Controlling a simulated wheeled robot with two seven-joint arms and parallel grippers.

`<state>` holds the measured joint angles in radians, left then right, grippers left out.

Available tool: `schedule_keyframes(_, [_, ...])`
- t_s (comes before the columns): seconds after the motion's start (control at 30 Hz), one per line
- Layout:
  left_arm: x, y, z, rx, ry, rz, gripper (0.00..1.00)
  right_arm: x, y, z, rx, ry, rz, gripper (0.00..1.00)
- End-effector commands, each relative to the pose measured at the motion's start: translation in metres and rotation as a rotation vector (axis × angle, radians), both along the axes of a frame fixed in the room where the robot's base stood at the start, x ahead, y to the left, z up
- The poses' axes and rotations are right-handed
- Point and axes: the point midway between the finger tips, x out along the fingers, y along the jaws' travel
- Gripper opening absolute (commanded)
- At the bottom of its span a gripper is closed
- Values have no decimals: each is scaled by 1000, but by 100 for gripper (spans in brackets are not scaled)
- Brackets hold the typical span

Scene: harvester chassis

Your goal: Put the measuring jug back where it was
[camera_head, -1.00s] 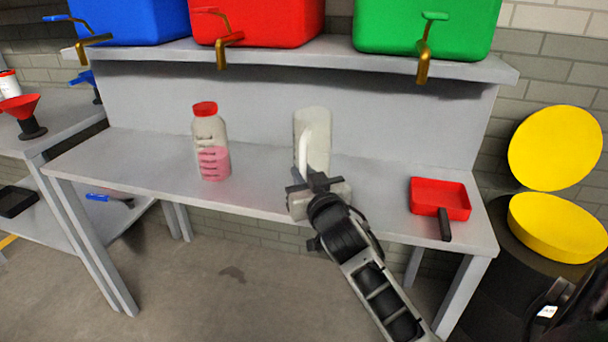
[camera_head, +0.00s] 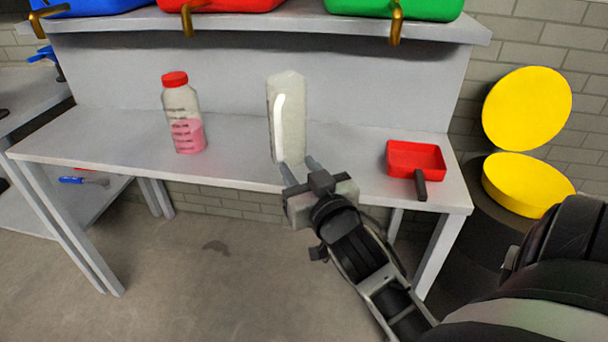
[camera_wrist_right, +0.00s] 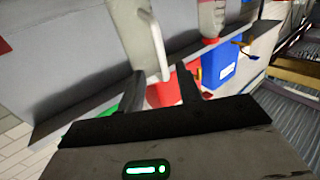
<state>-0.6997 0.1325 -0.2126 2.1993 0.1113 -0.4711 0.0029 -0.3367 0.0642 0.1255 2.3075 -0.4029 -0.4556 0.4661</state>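The measuring jug (camera_head: 293,88), whitish and translucent, stands upright on the grey bench (camera_head: 105,150), with its handle toward me. My right gripper (camera_head: 299,167) is at the bench's front edge, just in front of the jug's lower part. Its fingers are apart with nothing between them. In the right wrist view the jug (camera_wrist_right: 127,30) and its handle (camera_wrist_right: 157,45) show beyond the open fingers of the right gripper (camera_wrist_right: 162,88). Gripper and handle look apart. My left gripper is not in view.
A red-capped bottle (camera_head: 187,133) with pink liquid stands left of the jug. A red dustpan-like tray (camera_head: 415,157) lies to the right. A shelf (camera_head: 270,30) with blue, red and green tanks overhangs the back. A yellow-lidded bin (camera_head: 528,185) stands at right.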

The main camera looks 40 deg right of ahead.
Motion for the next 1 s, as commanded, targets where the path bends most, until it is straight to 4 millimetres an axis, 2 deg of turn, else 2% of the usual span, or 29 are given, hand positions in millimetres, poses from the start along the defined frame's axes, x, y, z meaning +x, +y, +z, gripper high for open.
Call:
schedule_keyframes(0.1, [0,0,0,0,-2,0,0,-11,3,0,0,1,-1,35])
schedule_keyframes(0.27, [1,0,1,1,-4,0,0,-16,4,0,-1,1,0,35])
schedule_keyframes(0.33, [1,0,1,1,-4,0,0,-16,11,-9,6,25,20,35])
schedule_keyframes(0.37, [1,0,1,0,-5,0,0,-17,17,-17,9,47,40,35])
schedule_keyframes(0.47, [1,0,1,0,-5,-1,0,-27,53,-63,35,174,152,35])
schedule_keyframes(0.5, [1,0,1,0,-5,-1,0,-36,71,-86,51,237,209,35])
schedule_keyframes(0.6, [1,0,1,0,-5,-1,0,-65,117,-135,90,379,348,35])
schedule_keyframes(0.7, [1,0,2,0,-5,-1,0,-95,152,-168,127,484,456,35])
schedule_keyframes(0.83, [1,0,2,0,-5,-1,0,-118,176,-187,154,549,529,35])
schedule_keyframes(1.0, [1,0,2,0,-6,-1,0,-121,179,-190,159,558,540,35])
